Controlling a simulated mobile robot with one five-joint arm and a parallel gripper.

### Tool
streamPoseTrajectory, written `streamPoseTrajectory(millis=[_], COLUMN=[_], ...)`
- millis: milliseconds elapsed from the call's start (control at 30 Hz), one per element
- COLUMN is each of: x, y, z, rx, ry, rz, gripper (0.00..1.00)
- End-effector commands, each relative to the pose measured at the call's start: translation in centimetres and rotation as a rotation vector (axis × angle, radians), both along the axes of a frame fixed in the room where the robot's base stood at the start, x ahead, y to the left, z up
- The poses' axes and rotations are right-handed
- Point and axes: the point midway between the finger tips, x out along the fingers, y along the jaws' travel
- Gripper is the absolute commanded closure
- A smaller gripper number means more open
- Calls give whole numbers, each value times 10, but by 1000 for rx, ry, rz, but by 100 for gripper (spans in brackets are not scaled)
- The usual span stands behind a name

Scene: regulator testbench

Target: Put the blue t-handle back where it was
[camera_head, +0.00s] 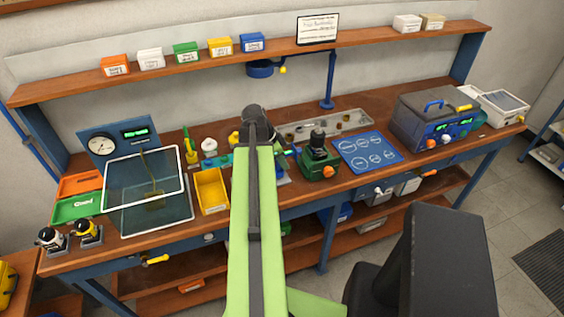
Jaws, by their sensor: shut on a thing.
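My green and dark arm reaches up the middle of the head view to a dark joint over the workbench (91,257). My gripper is not visible; the arm hides the bench area behind it. I cannot make out the blue t-handle for certain. A teal piece (217,161) lies just left of the arm, too small to identify. A green block with a black knob, the regulator-like unit (318,160), stands just right of the arm.
A yellow bin (210,190) and a clear-screened frame (146,180) stand left. A blue mat with white circles (367,152) and a grey box with a blue handle (432,120) are right. A shelf (190,65) runs above.

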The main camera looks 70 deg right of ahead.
Motion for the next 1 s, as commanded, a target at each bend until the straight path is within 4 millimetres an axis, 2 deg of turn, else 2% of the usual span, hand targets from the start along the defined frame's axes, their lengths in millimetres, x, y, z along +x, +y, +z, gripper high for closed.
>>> streamPoseTrajectory(millis=[67, 667, 700, 800, 867, 1000], x=[0, 1, 1, 1, 1, 1], y=[0, 0, 0, 0, 0, 0], z=[-8, -11, -10, -10, -10, -10], rx=[-1, 0, 0, 0, 0, 0], ry=[1, 1, 0, 0, 0, 0], rz=[0, 1, 1, 2, 2, 2], gripper=[100, 100, 80, 67, 60, 60])
